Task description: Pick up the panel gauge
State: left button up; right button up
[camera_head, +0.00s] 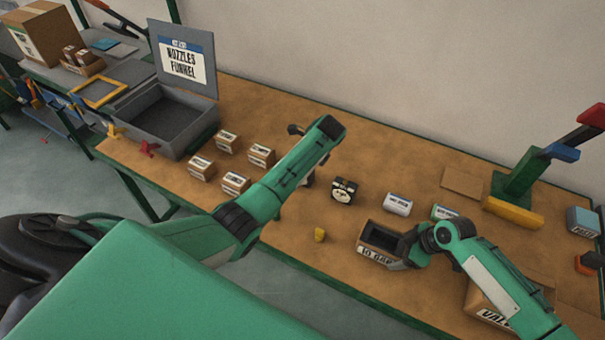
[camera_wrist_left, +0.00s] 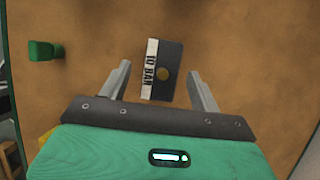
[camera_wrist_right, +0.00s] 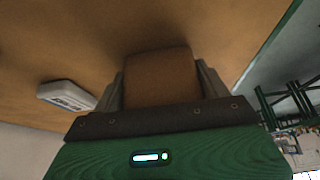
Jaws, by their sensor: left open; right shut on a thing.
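A small black block with a white face (camera_head: 343,190), which appears to be the panel gauge, stands on the bench right of my left gripper (camera_head: 309,182). In the left wrist view, a dark block lettered "10 BAR" (camera_wrist_left: 165,70), with a brass round spot on top, lies between and beyond the fingertips of my left gripper (camera_wrist_left: 164,82). The fingers are open and apart from it. My right gripper (camera_head: 412,250) is shut on an open cardboard box (camera_head: 374,254); its brown wall (camera_wrist_right: 158,78) fills the jaws in the right wrist view.
Several small labelled boxes (camera_head: 228,140) stand left of my left arm, near a grey lidded case (camera_head: 190,130). A green stand (camera_head: 520,178) is at the right.

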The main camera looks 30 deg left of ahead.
pick_arm(q)
jog(key=x, duration=0.4)
jog(key=shift+a+f, duration=0.15)
jog(key=shift+c, duration=0.4)
jog(key=c, duration=1.1)
jog(key=shift+w, duration=0.1)
